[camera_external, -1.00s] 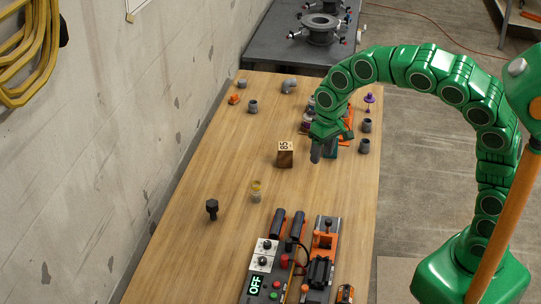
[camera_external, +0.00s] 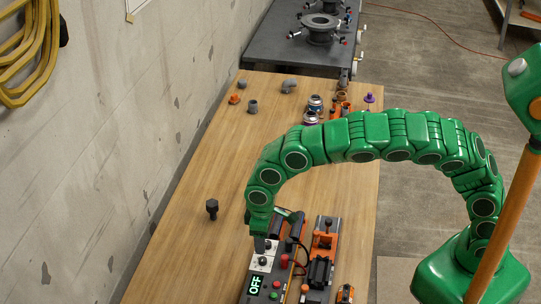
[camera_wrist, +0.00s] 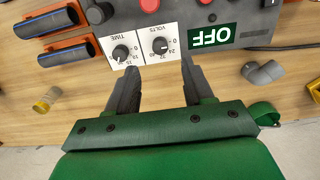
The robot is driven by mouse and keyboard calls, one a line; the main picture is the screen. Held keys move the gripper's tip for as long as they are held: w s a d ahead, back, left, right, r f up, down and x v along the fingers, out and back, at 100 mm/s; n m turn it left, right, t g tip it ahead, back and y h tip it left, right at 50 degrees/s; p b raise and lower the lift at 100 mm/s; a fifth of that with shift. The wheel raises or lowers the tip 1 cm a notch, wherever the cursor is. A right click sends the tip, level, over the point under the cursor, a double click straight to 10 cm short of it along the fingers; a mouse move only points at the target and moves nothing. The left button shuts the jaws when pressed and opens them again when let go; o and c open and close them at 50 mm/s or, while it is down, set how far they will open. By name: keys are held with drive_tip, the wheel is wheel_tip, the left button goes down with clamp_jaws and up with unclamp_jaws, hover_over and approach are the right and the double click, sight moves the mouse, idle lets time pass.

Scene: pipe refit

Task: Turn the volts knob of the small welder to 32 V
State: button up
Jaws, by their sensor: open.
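The small welder has a white panel with two black knobs and a green OFF display (camera_external: 254,285). In the wrist view its volts knob (camera_wrist: 158,46) sits under the upside-down VOLTS label, beside the display (camera_wrist: 211,36). The time knob (camera_wrist: 120,53) is to its left. The volts pointer's exact setting is too small to read. My gripper (camera_wrist: 160,64) is open and empty, its fingertips on either side of the volts knob's line of sight; I cannot tell whether they touch it. In the external view my gripper (camera_external: 259,246) is over the panel and partly hides the knobs.
Red buttons (camera_wrist: 150,5) stand beyond the panel. Blue-black cylinders in orange holders (camera_wrist: 58,20) lie to the left in the wrist view, near a yellow-grey fitting (camera_wrist: 45,100). A grey elbow (camera_wrist: 262,74) lies to the right. A black bolt (camera_external: 212,208) stands on open table.

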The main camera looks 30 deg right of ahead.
sight(263, 259)
drive_tip(key=shift+f, duration=3.9)
clamp_jaws()
